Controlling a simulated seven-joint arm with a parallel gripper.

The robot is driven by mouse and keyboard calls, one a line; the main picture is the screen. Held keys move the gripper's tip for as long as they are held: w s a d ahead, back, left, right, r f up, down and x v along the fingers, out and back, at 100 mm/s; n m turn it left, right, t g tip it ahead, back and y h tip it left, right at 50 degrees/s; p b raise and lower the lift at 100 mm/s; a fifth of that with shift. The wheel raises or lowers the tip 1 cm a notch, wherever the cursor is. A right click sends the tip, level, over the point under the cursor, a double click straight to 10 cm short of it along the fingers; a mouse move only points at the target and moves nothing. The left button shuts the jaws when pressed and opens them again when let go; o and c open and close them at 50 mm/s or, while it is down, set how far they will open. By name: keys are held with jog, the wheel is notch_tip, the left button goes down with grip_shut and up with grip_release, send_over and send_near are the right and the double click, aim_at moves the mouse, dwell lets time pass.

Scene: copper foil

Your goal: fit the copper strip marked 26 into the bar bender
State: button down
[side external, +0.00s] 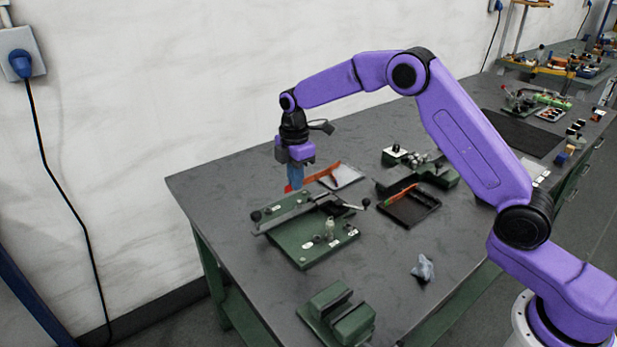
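My gripper (294,174) points down at the far left of the bench, behind a green plate with a long lever. Its blue fingers end beside a red part low near the bench. From this side I cannot tell whether they are apart or closed on anything. An orange-copper strip (324,172) lies just right of the fingers, by a pale sheet. No number 26 is readable on it. The green lever device (312,240) stands in front of the gripper; another green device (432,170) stands at the right. I cannot tell which is the bar bender.
A black tray (421,208) holds an orange-and-green tool. A crumpled grey-blue cloth (423,268) lies near the front edge. A green block fixture (338,315) stands at the near corner. The dark bench top (222,180) is bare at the far left.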

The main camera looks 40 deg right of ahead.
send_over(295, 212)
jog(key=shift+f, duration=2.55)
jog(key=shift+f, duration=1.45)
dwell(0.7)
jog(key=c, duration=1.7)
grip_release()
jog(key=shift+r, duration=0.25)
jog(key=shift+r, duration=1.3)
jog(key=o, duration=0.6)
